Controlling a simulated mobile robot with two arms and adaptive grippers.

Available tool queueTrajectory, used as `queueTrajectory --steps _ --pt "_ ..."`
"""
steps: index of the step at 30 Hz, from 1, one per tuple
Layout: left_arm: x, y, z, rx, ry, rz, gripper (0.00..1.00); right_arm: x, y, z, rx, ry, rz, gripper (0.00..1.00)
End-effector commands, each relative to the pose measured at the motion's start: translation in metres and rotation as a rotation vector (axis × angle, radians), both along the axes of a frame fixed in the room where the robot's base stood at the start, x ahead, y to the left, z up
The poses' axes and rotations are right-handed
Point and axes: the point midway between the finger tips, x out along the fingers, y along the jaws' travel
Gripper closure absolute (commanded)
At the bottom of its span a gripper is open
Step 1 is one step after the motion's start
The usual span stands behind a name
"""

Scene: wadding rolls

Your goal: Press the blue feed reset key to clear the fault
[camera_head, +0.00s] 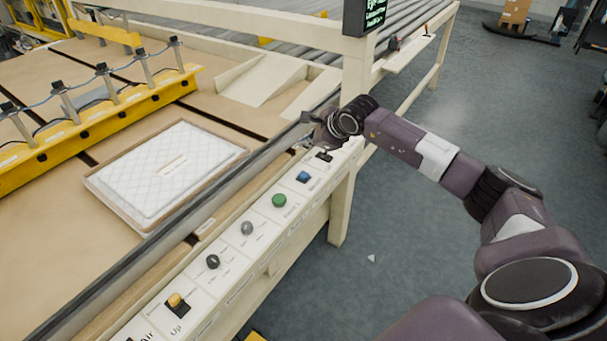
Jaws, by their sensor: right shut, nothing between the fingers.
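The blue key (303,177) sits on the pale control strip (262,226) along the machine's front edge, past a green button (279,200). My right arm comes in from the right, and my right gripper (318,140) is shut and empty above the strip's far end, beyond the blue key. The gripper's wrist partly hides its fingers. I cannot tell whether the fingertips touch the strip. A small dark switch (324,156) lies just below the gripper. My left gripper is out of view.
Grey (247,228), black (213,261) and yellow (175,300) controls line the strip nearer me. A quilted white pad (168,168) lies on the machine bed behind a metal rail. A cream post and dark display (365,15) stand beyond the gripper. Grey floor at right is open.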

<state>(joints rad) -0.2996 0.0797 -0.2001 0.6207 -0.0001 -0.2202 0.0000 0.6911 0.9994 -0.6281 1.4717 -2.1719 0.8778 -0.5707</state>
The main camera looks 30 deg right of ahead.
Motion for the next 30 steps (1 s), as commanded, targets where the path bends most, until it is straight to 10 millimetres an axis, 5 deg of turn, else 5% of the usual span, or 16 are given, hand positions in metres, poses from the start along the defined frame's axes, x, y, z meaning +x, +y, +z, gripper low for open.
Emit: queueTrajectory --steps 8,22,30 --pt "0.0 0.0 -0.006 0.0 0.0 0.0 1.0 0.0 0.001 -0.012 0.003 0.002 0.001 1.0" --pt "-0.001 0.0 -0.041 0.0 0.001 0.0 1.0 0.0 0.001 -0.076 0.002 0.0 0.0 1.0" --pt "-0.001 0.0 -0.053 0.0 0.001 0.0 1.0 0.0 0.001 -0.089 0.003 0.0 0.0 1.0"
